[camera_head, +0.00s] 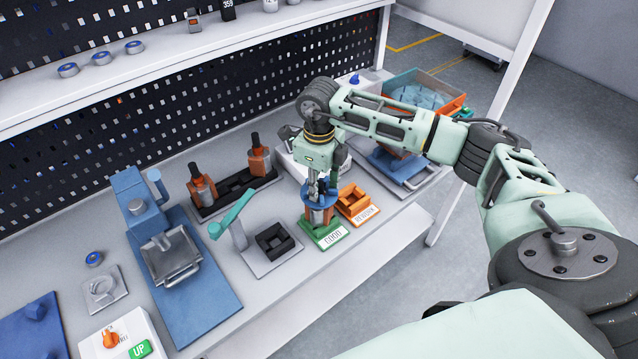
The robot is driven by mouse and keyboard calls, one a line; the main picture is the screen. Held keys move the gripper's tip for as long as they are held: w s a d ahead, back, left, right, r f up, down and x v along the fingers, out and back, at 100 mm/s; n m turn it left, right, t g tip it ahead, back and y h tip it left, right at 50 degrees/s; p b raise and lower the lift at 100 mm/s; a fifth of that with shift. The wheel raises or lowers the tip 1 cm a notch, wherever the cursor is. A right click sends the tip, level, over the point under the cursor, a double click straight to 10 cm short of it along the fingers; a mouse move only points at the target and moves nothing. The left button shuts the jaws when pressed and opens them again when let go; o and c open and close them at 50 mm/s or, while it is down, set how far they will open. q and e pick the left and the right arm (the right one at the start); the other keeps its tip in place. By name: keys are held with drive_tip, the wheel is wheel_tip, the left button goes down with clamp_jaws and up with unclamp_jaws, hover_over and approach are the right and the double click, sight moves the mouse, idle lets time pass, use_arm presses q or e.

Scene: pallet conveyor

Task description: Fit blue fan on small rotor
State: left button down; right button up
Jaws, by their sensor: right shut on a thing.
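My right gripper (318,188) points down over the green stand labelled GOOD (327,237) and is shut on a blue part, seemingly the blue fan (306,191). The fan is at the top of the small rotor (319,213), an orange-and-grey upright piece on the green stand. The fingers partly hide the fan, so I cannot tell whether it is fully seated. My left gripper is not in view.
The orange REWORK stand (357,205) is close on the right. A black rack with two copper rotors (202,186) stands behind left. A blue press (137,208) and a grey fixture with a teal lever (232,219) are left. An orange bin (452,104) is at the back right.

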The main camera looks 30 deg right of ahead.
drive_tip(key=o, duration=1.2)
drive_tip(key=shift+r, duration=0.1)
wheel_tip(320, 180, up, 12)
drive_tip(key=shift+f, duration=0.1)
drive_tip(key=shift+s, duration=0.1)
idle(0.3)
